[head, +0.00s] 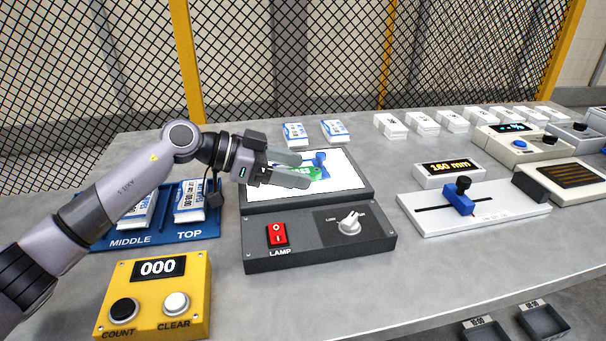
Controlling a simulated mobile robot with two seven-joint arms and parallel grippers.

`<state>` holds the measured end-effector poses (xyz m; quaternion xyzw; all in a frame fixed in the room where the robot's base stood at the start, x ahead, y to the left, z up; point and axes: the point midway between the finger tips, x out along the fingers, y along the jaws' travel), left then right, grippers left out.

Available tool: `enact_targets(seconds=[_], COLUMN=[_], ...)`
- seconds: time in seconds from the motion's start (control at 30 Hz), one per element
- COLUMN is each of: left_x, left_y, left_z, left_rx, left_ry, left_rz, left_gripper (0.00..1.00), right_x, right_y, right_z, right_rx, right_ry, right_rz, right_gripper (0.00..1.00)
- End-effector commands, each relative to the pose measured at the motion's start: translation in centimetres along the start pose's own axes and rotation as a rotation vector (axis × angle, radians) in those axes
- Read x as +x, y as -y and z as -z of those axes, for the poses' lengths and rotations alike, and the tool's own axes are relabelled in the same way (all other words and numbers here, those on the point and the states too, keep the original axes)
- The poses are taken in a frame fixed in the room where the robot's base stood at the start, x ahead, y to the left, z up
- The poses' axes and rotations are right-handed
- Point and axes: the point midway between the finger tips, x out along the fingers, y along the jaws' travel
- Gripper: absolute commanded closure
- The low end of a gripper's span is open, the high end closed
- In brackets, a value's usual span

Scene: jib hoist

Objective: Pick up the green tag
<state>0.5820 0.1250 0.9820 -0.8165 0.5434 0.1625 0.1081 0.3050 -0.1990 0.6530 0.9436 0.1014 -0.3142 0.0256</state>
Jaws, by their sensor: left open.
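The green tag (315,172) lies on the bright white top of the lamp box, partly hidden behind my left gripper's fingers. White lettering shows on it. My left gripper (307,171) is open, its two grey fingers pointing right, over the lit panel at the tag's left end. I cannot tell whether the fingers touch the tag. A blue piece (320,158) stands just behind the tag on the panel. My right gripper does not show.
The lamp box (320,249) has a red switch and a knob in front. A blue tray (215,222) with white-and-blue packs lies left, a yellow counter (190,292) front left. A slide gauge (505,212) stands right. White blocks line the back; mesh fence stands behind.

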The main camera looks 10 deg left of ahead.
Motion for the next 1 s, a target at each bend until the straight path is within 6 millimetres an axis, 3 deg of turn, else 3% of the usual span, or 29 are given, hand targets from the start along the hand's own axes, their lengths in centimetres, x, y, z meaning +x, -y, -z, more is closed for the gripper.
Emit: enact_targets(seconds=[0.33,0.5,0.83,1.0], left_x=[0.8,0.8,0.8,0.3], left_y=[0.0,0.0,0.0,0.0], left_z=[-0.1,-0.1,-0.1,1.1], left_rx=[0.0,-0.001,-0.001,0.001], left_ry=[0.001,0.003,0.004,0.003], left_rz=[0.0,0.0,-0.001,0.0], left_gripper=[0.37,0.89,0.89,0.89], right_x=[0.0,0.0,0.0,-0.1], right_y=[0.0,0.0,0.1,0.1], right_z=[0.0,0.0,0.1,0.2], right_rx=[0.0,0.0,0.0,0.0], right_ry=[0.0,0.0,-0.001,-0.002], right_rz=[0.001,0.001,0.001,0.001], right_gripper=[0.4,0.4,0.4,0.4])
